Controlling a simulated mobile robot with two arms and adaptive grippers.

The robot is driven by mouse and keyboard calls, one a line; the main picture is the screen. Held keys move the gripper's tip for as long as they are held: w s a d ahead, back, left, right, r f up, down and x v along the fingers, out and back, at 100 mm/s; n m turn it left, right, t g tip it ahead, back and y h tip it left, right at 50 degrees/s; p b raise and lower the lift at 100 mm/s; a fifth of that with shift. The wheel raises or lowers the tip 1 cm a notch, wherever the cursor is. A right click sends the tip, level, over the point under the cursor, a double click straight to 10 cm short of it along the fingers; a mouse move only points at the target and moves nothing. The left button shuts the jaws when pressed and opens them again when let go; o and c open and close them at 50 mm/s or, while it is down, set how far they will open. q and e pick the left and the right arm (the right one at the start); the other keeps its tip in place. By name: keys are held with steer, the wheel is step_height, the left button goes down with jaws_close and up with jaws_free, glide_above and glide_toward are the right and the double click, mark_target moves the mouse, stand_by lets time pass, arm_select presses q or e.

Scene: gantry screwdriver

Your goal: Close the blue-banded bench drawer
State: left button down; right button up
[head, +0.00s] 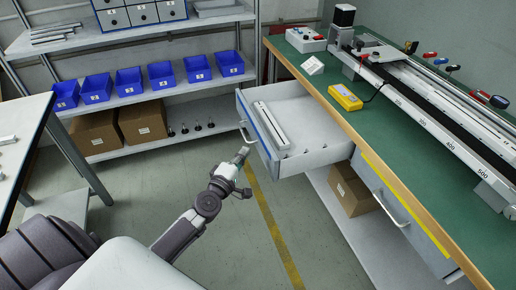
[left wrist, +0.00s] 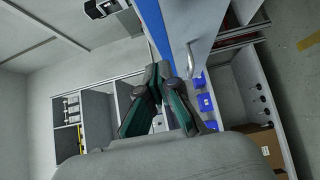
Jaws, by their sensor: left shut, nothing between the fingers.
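The blue-banded drawer (head: 312,100) is pulled out of the left side of the green-topped bench (head: 342,115). A long light grey bar lies inside it. Its front has a blue band along the top and a curved metal handle (head: 243,132). My left gripper (head: 242,155) is shut and empty, just in front of the drawer front and below the handle in the picture. In the left wrist view the fingertips (left wrist: 160,70) are close to the blue band (left wrist: 155,25), with the handle (left wrist: 190,60) just to their right. I cannot tell whether they touch the drawer. My right gripper is not in view.
A yellow-banded drawer (head: 407,205) is shut in the same bench. A cardboard box (head: 352,188) stands on the bench's lower shelf. A rack with blue bins (head: 131,82) stands at the back, and a table (head: 22,125) at the left. The floor between is clear.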

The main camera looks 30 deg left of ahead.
mark_target(263, 142)
arm_select(q)
steer(key=w, duration=0.1)
steer(key=w+d, duration=0.1)
steer(key=w, duration=0.1)
steer(key=shift+w+d, duration=0.25)
steer(key=shift+d, duration=0.15)
steer(key=shift+w+d, duration=0.35)
steer(key=shift+w, duration=0.05)
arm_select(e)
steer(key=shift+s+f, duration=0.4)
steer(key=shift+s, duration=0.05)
